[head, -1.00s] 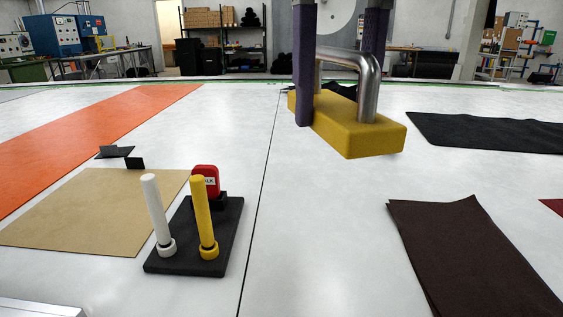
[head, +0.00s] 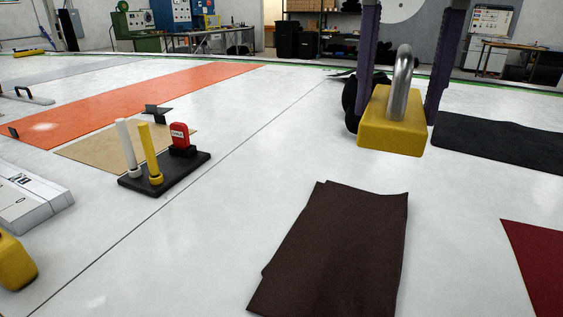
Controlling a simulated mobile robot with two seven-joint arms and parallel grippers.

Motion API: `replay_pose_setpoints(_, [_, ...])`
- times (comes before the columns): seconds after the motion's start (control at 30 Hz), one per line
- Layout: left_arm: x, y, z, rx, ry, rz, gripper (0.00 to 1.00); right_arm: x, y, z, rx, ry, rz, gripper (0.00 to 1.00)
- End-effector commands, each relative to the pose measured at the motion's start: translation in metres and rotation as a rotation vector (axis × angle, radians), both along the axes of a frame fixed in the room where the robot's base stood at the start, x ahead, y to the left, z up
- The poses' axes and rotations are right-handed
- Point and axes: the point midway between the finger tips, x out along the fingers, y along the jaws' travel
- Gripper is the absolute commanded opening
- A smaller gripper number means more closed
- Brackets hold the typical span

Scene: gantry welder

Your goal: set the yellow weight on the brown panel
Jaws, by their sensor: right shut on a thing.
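The yellow weight (head: 391,136) is a block with a bent steel handle. It hangs in my right gripper (head: 402,88), whose purple fingers stand on either side of the handle. I see the weight held above the white table, beyond the brown panel and to its upper right in the picture. The brown panel (head: 335,250) is a dark brown sheet lying on the table at the lower middle, with nothing on it. My left gripper is out of view.
A black stand (head: 185,174) with a white rod, a yellow rod and a red item stands at left by a tan sheet (head: 85,150). A dark red sheet (head: 540,260) and a black sheet (head: 500,143) lie at right. Another yellow object (head: 14,262) is cut off at lower left.

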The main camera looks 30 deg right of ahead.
Motion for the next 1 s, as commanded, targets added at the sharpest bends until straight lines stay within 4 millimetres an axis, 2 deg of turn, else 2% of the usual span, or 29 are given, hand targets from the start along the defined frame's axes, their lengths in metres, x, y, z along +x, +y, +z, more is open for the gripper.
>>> replay_pose_setpoints(0.17, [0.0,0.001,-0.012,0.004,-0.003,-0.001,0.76,-0.001,0.001,-0.029,0.003,0.003,-0.005,0.0])
replay_pose_setpoints(0.3, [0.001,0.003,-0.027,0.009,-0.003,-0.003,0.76,-0.001,0.001,-0.065,0.004,0.003,-0.005,0.0])
replay_pose_setpoints(0.6, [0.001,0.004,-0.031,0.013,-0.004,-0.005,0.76,-0.001,0.0,-0.131,0.001,0.002,-0.005,0.0])
replay_pose_setpoints(1.0, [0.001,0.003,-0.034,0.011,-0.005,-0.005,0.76,-0.001,0.0,-0.172,0.0,0.0,-0.004,0.0])
